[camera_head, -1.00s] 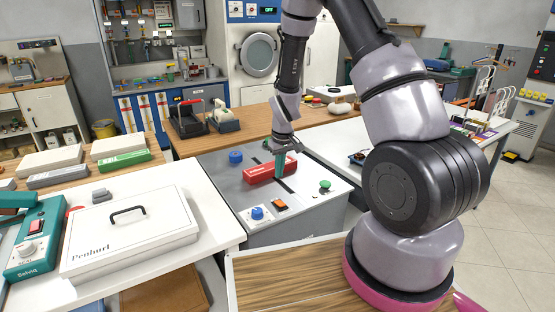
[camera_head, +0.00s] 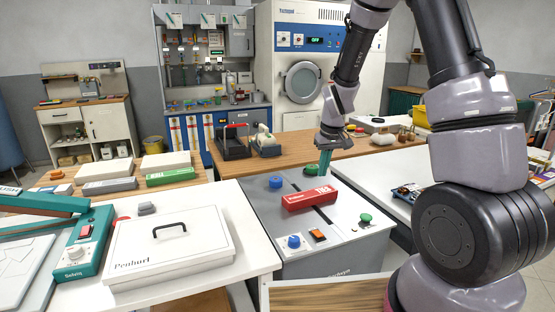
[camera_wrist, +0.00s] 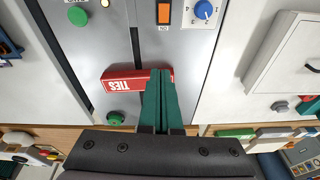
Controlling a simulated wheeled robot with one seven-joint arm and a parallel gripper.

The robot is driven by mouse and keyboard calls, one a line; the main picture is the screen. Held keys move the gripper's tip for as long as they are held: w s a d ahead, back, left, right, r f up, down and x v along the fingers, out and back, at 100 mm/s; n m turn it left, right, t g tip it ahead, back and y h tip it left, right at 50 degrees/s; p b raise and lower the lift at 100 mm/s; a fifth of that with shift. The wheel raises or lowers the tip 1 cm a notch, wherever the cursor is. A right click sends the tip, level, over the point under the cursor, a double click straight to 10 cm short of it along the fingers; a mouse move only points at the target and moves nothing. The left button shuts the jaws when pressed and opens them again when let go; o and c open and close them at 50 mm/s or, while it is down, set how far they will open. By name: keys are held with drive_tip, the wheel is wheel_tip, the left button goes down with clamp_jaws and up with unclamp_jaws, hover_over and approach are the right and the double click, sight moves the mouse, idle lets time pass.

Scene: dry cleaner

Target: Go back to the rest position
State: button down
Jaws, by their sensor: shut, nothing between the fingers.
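My gripper (camera_head: 325,162) is at the end of my arm, above the grey machine top (camera_head: 262,222). Its green fingers are together and empty; they also show in the wrist view (camera_wrist: 158,82). A red box (camera_head: 309,197) with white lettering lies on the machine top, across a dark slot. In the wrist view the red box (camera_wrist: 118,78) reads "TIES" and lies partly behind the fingers. Whether the fingertips touch it cannot be told there; in the head view they appear just behind and above it.
Blue knobs (camera_head: 276,182), an orange switch (camera_head: 318,235) and a green button (camera_head: 365,218) stand on the machine top. A white case (camera_head: 170,250) with a black handle lies on the left counter.

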drive_tip(key=s+d+r+m+t, duration=0.1)
drive_tip(key=s+r, duration=0.2)
drive_tip(key=r, duration=0.3)
drive_tip(key=s+d+r+m+t+y, duration=0.1)
drive_tip(key=s+r, duration=0.2)
drive_tip(key=r, duration=0.3)
drive_tip(key=s+d+r+m, duration=0.1)
drive_tip(key=s+r, duration=0.2)
drive_tip(key=r, duration=0.3)
drive_tip(key=s+r+m+t, duration=0.1)
drive_tip(key=s+r+m, duration=0.1)
drive_tip(key=s+r, duration=0.3)
drive_tip(key=s+d+r+m+t, duration=0.1)
drive_tip(key=s+r, duration=0.3)
drive_tip(key=s, duration=0.5)
drive_tip(key=shift+s+d+r+m+t, duration=0.2)
drive_tip(key=shift+s+r+m+t, duration=0.2)
drive_tip(key=shift+t, duration=0.2)
